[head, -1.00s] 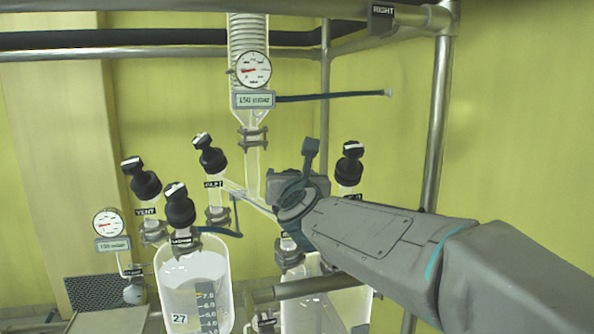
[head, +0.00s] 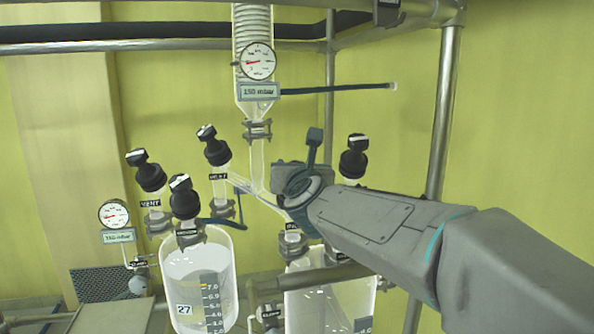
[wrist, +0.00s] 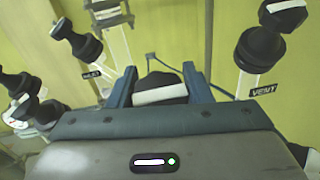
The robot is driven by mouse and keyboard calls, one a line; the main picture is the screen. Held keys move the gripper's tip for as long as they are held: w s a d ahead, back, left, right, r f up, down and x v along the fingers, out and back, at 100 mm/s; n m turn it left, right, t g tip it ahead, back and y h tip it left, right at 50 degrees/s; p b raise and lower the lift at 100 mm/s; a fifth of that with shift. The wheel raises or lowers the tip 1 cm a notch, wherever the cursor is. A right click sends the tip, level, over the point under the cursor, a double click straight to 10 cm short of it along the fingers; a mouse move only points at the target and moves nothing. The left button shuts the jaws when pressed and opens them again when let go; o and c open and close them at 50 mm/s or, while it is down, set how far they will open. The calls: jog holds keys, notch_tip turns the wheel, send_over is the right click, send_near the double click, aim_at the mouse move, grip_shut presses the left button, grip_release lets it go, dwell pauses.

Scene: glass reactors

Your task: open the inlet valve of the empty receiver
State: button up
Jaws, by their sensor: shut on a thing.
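My gripper (head: 294,208) is over the neck of the right-hand receiver (head: 305,305). In the wrist view its two blue fingers stand on either side of a black valve knob (wrist: 159,88) with a white bar, and they are shut on it. The head view hides this knob behind the gripper; a label (head: 293,226) too small to read surely sits on the neck below. The right receiver's other knob (head: 353,160) stands to the right, and the knob marked VENT (wrist: 262,48) is right of my fingers in the wrist view. I cannot tell the right receiver's contents surely.
The left receiver (head: 222,262), numbered 27, has a graduated scale and several black knobs around it, one marked VENT (head: 150,175). A glass column with a gauge (head: 257,61) stands behind. Glass tubing runs close to my gripper. A metal post (head: 440,130) rises at right.

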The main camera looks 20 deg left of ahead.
jog(key=shift+f+n+y+b, duration=0.25)
jog(key=shift+n+y+b, duration=0.05)
jog(key=shift+b, duration=0.75)
